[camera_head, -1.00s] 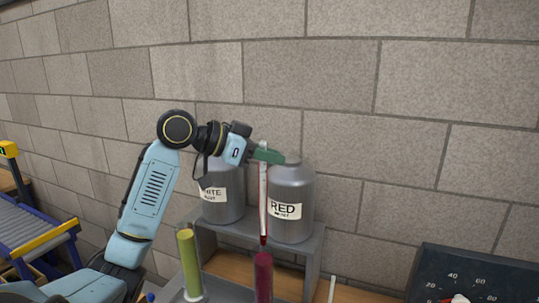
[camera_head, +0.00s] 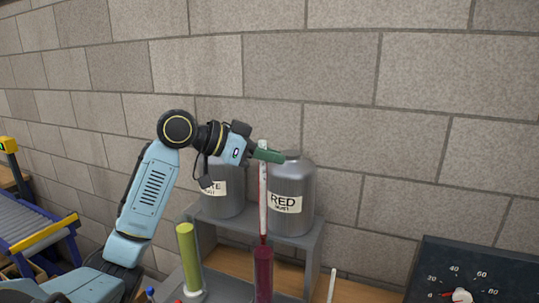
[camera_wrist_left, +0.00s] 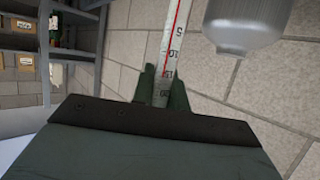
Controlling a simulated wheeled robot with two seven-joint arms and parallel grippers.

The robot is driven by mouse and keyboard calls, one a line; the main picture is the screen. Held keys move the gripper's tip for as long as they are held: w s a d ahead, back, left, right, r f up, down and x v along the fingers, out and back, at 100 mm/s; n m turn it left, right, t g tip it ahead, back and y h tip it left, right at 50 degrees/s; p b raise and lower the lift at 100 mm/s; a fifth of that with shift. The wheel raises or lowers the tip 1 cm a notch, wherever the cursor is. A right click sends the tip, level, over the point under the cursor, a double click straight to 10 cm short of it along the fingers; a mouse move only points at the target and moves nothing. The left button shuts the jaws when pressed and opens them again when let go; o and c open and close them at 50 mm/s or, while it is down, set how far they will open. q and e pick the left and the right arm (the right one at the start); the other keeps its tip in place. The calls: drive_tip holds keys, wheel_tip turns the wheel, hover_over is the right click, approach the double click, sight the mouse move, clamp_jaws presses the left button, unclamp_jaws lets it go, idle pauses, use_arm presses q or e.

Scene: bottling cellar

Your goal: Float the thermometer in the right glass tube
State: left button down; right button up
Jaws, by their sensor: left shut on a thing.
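My left gripper (camera_head: 266,154) is shut on the upper part of the thermometer (camera_head: 263,200), a white stem with a red line and a dark red lower end. The thermometer hangs upright, its lower end at the mouth of the right glass tube (camera_head: 263,274), which holds dark red liquid. I cannot tell whether the tip is inside the tube. The left glass tube (camera_head: 189,258) holds yellow-green liquid. In the left wrist view the thermometer's scale (camera_wrist_left: 170,60) shows between the fingers (camera_wrist_left: 162,90). My right gripper is not in view.
A grey shelf (camera_head: 312,255) behind the tubes carries two metal canisters, one labelled RED (camera_head: 293,190) and one partly hidden (camera_head: 224,205). A dark dial panel (camera_head: 475,270) stands at right. A conveyor (camera_head: 35,240) is at left, and the block wall is behind.

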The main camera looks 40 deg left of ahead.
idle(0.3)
use_arm(q)
drive_tip(key=shift+f+b, duration=1.2)
drive_tip(key=shift+f, duration=0.3)
wheel_tip(320, 180, down, 13)
drive_tip(key=b, duration=0.9)
idle(2.0)
drive_tip(key=c, duration=1.3)
unclamp_jaws()
drive_tip(key=b+v, duration=0.1)
drive_tip(key=v, duration=1.2)
drive_tip(key=shift+s+r, duration=0.1)
drive_tip(key=shift+s, duration=0.1)
